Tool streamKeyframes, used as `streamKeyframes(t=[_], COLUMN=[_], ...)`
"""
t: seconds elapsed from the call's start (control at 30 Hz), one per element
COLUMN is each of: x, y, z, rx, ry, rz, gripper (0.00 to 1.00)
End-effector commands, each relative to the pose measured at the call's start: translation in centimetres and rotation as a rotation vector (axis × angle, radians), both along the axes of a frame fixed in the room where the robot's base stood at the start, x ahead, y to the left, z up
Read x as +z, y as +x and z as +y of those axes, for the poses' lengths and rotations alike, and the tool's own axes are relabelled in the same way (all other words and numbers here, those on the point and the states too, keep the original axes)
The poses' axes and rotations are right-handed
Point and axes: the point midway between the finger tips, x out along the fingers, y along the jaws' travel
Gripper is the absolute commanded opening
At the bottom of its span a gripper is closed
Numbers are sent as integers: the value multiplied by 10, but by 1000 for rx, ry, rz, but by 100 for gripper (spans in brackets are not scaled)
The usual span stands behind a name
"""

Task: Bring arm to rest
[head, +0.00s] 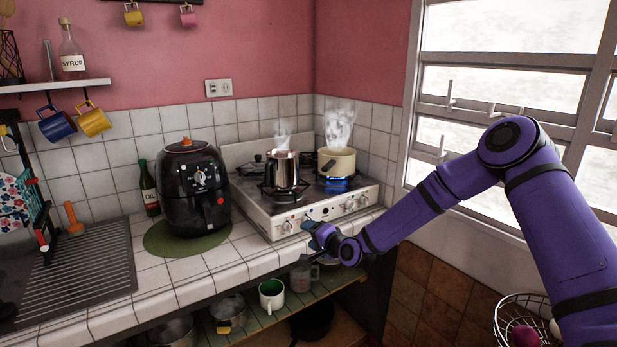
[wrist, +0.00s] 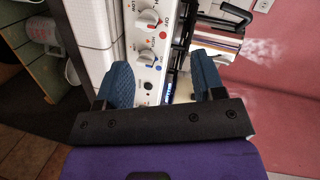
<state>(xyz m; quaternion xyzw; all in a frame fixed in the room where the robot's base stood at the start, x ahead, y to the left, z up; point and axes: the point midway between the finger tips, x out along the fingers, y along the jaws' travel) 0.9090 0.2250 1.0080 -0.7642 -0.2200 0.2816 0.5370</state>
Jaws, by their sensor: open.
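My purple arm (head: 440,195) reaches in from the right side of the head view, bent at an upper joint. My gripper (head: 318,236) is at its lower end, in front of the stove's front edge. In the wrist view my gripper (wrist: 163,75) shows two blue fingers spread apart with nothing held between them. The stove's front panel with its knobs (wrist: 148,20) lies beyond and between the fingers.
On the stove (head: 300,216) stand a steaming metal pot (head: 286,170) and a steaming cream pot (head: 337,162) over a blue flame. A black air fryer (head: 185,190) stands left. The open shelf below holds a white-green mug (head: 271,294). A wire basket (head: 510,318) is lower right.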

Motion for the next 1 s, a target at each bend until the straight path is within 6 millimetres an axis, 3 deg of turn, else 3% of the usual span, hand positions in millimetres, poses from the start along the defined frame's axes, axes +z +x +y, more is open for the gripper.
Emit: streamKeyframes(t=[0.27, 0.57, 1.0], x=[51, 107, 198], y=[-22, -55, -133], z=[-27, -73, -153], rx=[85, 128, 128], ry=[-325, -643, -1014], rz=[-19, -11, 58], gripper=[62, 62, 62])
